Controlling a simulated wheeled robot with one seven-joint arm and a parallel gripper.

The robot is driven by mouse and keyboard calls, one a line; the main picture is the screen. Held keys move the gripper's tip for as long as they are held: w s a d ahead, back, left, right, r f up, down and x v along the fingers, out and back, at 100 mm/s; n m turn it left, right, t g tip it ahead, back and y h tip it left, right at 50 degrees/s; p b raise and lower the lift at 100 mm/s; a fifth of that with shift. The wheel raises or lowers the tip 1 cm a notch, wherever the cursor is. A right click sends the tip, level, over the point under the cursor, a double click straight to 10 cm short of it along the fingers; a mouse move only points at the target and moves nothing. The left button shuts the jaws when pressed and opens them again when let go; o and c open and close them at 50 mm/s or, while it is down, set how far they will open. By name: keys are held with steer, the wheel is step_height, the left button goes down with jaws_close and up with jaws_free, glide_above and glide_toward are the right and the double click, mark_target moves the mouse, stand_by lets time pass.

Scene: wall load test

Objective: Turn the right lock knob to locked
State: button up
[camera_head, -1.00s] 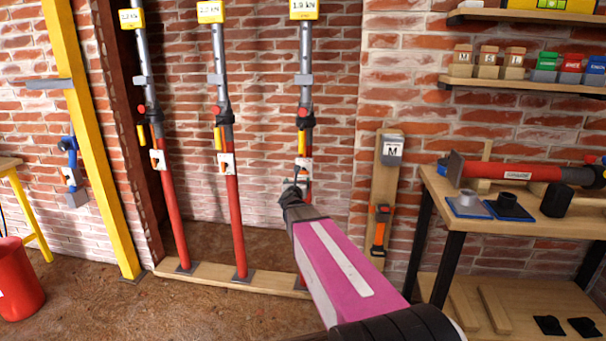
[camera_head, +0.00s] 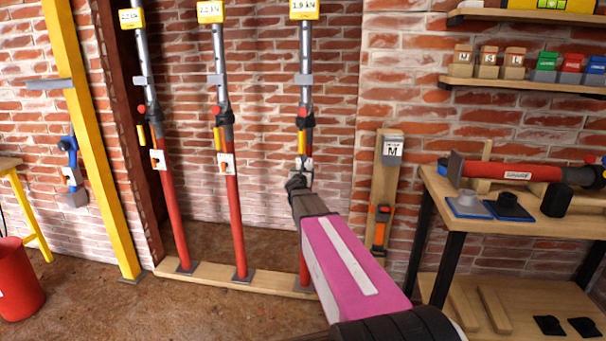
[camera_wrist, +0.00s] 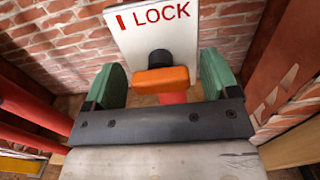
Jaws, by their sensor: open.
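The right lock knob (camera_wrist: 161,80) is an orange bar on a black stem in the wrist view. It lies roughly level in that picture, in front of a white plate (camera_wrist: 125,38) marked LOCK with a red upright mark. My gripper (camera_wrist: 162,84) is open, with one green finger pad on each side of the knob and a gap at both sides. In the head view my gripper (camera_head: 298,184) is at the right red prop (camera_head: 303,268), just below its white plate (camera_head: 304,163). The knob itself is hidden or too small to tell there.
Two more red props, middle (camera_head: 236,230) and left (camera_head: 175,220), stand on the same wooden sill (camera_head: 210,274) with their own white plates. A wooden board (camera_head: 384,170) on the wall and a workbench (camera_head: 440,190) are to the right.

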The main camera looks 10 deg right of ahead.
steer(key=c, duration=0.9)
steer(key=shift+n, duration=0.3)
steer(key=n, duration=0.3)
steer(key=shift+w+n, duration=0.1)
steer(key=shift+n, duration=0.3)
steer(key=n, duration=0.9)
steer(key=shift+f, duration=0.1)
steer(key=shift+n, duration=2.2)
steer(key=shift+a, duration=0.1)
